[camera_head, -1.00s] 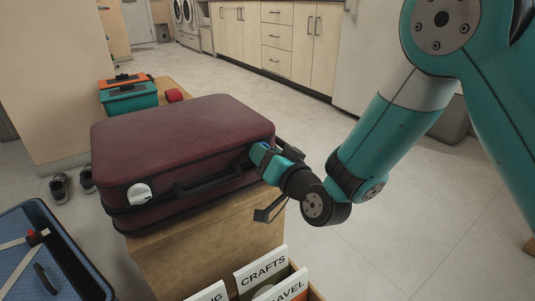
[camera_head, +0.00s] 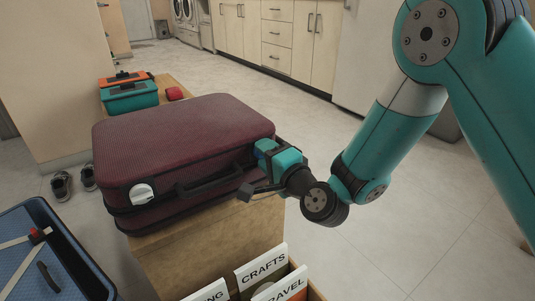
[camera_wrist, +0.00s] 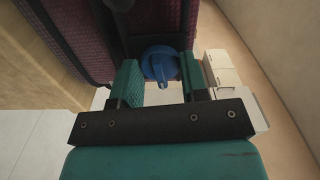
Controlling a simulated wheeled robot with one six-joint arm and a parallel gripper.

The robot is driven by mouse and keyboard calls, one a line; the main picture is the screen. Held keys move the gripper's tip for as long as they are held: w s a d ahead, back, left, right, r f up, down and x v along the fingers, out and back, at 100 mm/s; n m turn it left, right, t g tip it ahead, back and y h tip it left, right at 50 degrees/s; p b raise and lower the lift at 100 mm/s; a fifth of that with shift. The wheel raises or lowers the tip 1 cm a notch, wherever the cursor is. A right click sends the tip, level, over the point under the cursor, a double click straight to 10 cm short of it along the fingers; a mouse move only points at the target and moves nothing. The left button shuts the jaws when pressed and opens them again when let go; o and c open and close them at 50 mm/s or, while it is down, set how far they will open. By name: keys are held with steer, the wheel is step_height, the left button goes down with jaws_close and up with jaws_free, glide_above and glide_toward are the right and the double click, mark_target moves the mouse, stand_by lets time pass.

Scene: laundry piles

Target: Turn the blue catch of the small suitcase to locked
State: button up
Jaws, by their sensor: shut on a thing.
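The maroon suitcase (camera_head: 180,140) lies flat and closed, its black handle (camera_head: 208,183) on the near side. A white round catch (camera_head: 141,194) is near its left end. The blue catch (camera_wrist: 160,64) is at the right end; in the wrist view it is a round knob with a ridge pointing toward my gripper. In the wrist view, my gripper (camera_wrist: 160,82) has one finger on each side of the knob. The head view mostly hides the catch behind the fingers.
The suitcase rests on a wooden bench (camera_head: 205,245). Teal and orange boxes (camera_head: 131,97) and a small red object (camera_head: 175,94) are behind it. An open blue suitcase (camera_head: 35,240) is at lower left, a labelled file box (camera_head: 262,268) in front. Floor at right is clear.

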steer(key=shift+s+f+m, duration=0.1)
steer(key=shift+m, duration=0.5)
steer(key=o, duration=0.9)
